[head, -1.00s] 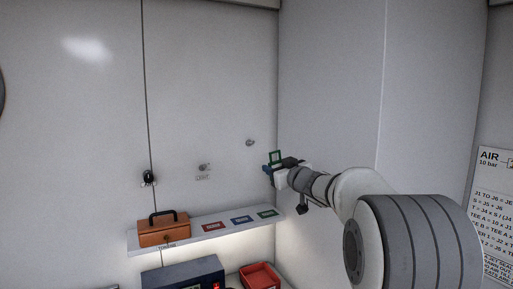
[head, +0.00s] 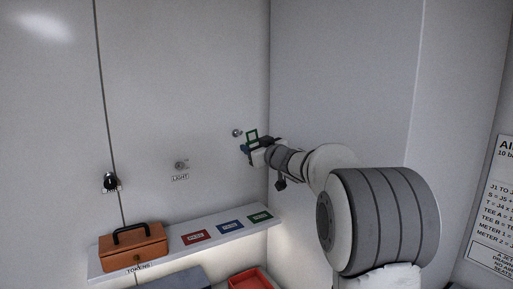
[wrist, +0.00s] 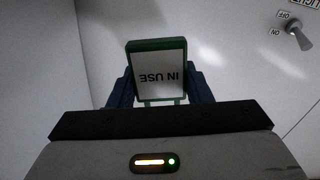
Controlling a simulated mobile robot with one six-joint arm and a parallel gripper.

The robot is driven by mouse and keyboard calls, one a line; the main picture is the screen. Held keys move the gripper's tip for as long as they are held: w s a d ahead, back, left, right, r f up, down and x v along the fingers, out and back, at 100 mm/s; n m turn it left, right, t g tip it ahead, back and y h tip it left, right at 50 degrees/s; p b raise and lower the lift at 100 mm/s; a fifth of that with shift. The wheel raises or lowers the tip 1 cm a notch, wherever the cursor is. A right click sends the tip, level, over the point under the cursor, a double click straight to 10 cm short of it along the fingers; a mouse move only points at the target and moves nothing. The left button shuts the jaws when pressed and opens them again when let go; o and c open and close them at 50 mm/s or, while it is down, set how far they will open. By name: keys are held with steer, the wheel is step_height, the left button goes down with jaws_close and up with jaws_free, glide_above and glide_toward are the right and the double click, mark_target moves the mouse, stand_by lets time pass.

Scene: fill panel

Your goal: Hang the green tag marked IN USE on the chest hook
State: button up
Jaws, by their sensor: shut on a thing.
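The green tag (wrist: 156,68) is held between the blue fingers of my gripper (wrist: 160,92) in the wrist view. Its white face reads IN USE, upside down there, with a green rim. In the head view the tag (head: 252,136) shows as a small green outline above my gripper (head: 247,150), near the wall at the corner. The brown chest (head: 120,250), with a dark handle, stands on the shelf, well to the lower left of my gripper. A small dark fitting shows on its front; I cannot tell whether it is the hook.
The shelf (head: 215,245) bears red (head: 196,237), blue (head: 230,226) and green (head: 260,217) cards. A red tray (head: 250,280) is below. Space above the shelf is clear.

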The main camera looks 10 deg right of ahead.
mark_target(238, 143)
steer(key=shift+f+x, duration=0.1)
steer(key=shift+x, duration=1.6)
steer(key=shift+f+x, duration=0.15)
steer(key=shift+x, duration=1.5)
steer(key=shift+w+a+f, duration=0.15)
steer(key=shift+w+f, duration=0.35)
steer(key=shift+w, duration=0.15)
steer(key=shift+f, duration=0.1)
steer(key=o, duration=1)
steer(key=shift+o, duration=0.2)
